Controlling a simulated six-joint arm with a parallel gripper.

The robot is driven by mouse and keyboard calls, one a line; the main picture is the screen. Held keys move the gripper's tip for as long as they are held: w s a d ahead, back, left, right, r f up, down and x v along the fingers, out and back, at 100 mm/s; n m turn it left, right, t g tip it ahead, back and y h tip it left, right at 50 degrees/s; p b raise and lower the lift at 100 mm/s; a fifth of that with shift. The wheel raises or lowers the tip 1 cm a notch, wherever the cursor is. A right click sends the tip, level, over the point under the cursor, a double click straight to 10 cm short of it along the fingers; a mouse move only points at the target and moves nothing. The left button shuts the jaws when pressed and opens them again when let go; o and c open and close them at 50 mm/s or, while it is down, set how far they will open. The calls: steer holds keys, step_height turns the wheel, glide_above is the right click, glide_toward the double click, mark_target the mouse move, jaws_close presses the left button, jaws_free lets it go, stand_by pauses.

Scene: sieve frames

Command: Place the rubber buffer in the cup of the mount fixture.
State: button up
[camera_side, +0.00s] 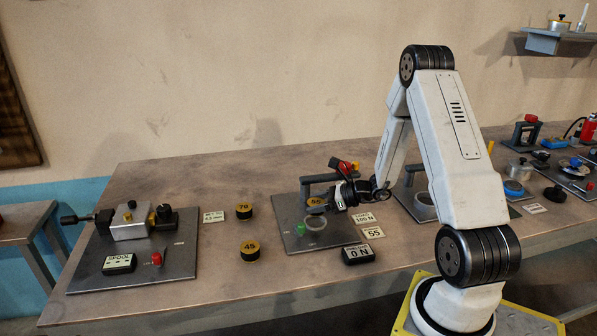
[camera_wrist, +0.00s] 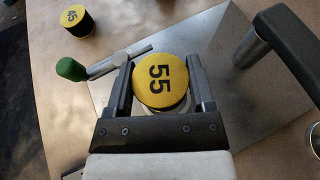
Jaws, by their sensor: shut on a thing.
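The rubber buffer (camera_side: 316,202), a short black cylinder with a yellow top marked 55, is held upright between the fingers of my gripper (camera_side: 320,204). In the wrist view the buffer (camera_wrist: 160,80) sits between the two fingers of my gripper (camera_wrist: 160,72), which is shut on it. The mount fixture's cup (camera_side: 316,225), a pale ring on the grey plate (camera_side: 292,241), lies just below the buffer in the side view. In the wrist view the buffer hides most of the cup. The buffer appears to be above the cup; the exact gap is unclear.
A green-knobbed lever (camera_wrist: 71,69) stands beside the cup, and a dark overhead arm on a post (camera_wrist: 285,45) is close by. Spare buffers 70 (camera_side: 244,211) and 45 (camera_side: 250,251) stand left. A 0 N display (camera_side: 358,254) sits in front.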

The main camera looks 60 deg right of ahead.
mark_target(315, 223)
steer(key=shift+f, duration=0.15)
steer(key=shift+f, duration=1.75)
steer(key=shift+f, duration=0.1)
steer(key=o, duration=1.3)
steer(key=shift+v, duration=3.85)
steer(key=shift+w, duration=0.1)
